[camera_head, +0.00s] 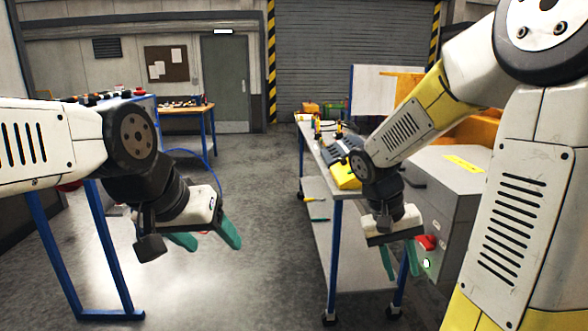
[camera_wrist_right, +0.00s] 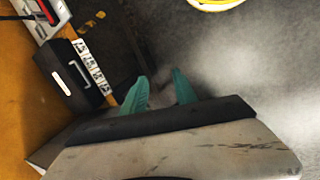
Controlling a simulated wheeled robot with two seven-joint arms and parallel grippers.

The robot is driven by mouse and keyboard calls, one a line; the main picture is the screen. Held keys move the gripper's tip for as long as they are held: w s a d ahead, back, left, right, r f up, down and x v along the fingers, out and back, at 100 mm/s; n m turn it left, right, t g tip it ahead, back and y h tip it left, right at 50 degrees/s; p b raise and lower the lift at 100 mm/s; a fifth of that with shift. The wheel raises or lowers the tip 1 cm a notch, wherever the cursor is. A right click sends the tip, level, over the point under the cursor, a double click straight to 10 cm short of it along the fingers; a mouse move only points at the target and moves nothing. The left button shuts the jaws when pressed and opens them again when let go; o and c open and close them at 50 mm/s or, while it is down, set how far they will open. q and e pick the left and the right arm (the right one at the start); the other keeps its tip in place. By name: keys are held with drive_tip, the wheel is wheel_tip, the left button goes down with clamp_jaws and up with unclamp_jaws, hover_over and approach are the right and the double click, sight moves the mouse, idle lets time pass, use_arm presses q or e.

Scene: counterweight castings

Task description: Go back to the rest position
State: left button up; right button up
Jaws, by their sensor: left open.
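My left gripper (camera_head: 214,238) hangs over the grey floor at the left of the head view. Its two teal fingers are apart with nothing between them. My right gripper (camera_head: 401,270) points down in front of a grey cabinet, near the end of the workbench. Its teal fingers are apart and empty. The right wrist view also shows the right gripper (camera_wrist_right: 163,88) with its fingers spread over dark floor.
A workbench (camera_head: 337,188) with a yellow item stands beside my right arm. The grey cabinet (camera_head: 445,205) has a red switch. Blue table legs (camera_head: 105,250) stand below my left arm. The middle floor (camera_head: 265,200) is clear. A black case (camera_wrist_right: 75,75) lies left in the wrist view.

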drive_tip(key=s+a+r+n+t+y, duration=0.1)
drive_tip(key=s+a+r+t+y, duration=0.4)
drive_tip(key=r, duration=0.6)
drive_tip(key=s+a+t, duration=0.2)
drive_tip(key=a, duration=0.1)
drive_tip(key=shift+a+r+n+y, duration=0.15)
drive_tip(key=shift+r+n+y, duration=0.15)
drive_tip(key=shift+n+y, duration=0.1)
